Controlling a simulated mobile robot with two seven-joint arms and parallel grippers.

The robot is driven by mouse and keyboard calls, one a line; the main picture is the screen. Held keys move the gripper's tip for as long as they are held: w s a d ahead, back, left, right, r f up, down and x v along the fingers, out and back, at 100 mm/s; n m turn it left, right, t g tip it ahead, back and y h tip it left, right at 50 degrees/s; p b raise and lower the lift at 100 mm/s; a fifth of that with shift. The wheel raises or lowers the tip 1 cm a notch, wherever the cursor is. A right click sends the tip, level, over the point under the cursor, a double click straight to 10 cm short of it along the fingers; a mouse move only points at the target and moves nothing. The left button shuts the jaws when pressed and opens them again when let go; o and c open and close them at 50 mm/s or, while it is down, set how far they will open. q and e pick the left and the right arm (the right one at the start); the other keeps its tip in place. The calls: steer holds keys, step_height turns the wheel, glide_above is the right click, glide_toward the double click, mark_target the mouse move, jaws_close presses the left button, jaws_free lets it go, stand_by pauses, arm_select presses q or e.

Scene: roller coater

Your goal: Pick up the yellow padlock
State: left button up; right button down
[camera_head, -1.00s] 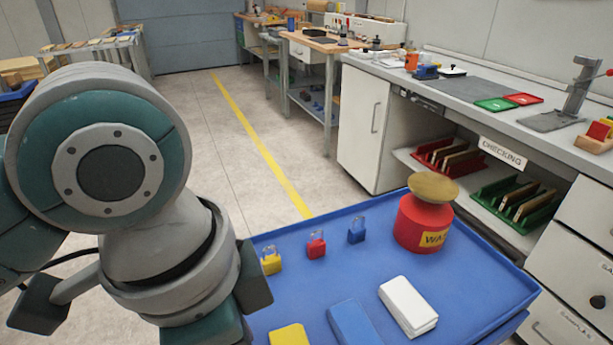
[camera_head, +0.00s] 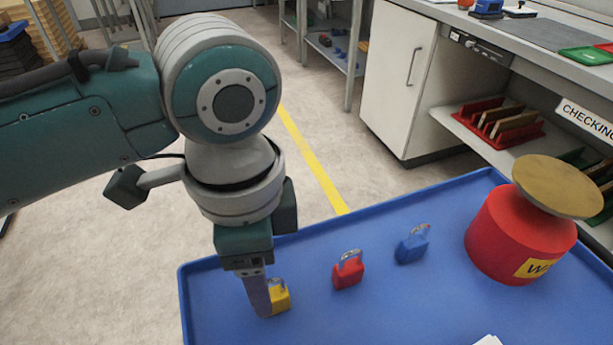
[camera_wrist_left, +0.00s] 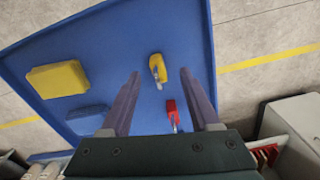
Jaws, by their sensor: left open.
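The yellow padlock (camera_head: 280,298) stands on the blue tray (camera_head: 330,225) near its left edge, its grey shackle on top. My left gripper (camera_head: 264,308) points down at it, and a finger hides the padlock's left part in the head view. In the left wrist view the yellow padlock (camera_wrist_left: 157,62) shows between the two spread fingertips of my left gripper (camera_wrist_left: 161,74). The gripper is open, with a gap beside the padlock on each side. I cannot tell how far the tips are above the tray. My right gripper is not in view.
A red padlock (camera_head: 348,271) and a blue padlock (camera_head: 411,245) stand to the right on the tray. Further right is a red container (camera_head: 510,240) with a tan lid. The wrist view shows a yellow block (camera_wrist_left: 57,80) and a blue block (camera_wrist_left: 87,119).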

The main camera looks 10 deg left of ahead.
mark_target(273, 295)
arm_select(q)
steer(key=f, duration=0.3)
steer(key=f+b, duration=0.1)
steer(key=shift+s+f, duration=0.3)
steer(key=shift+c, duration=0.3)
jaws_close()
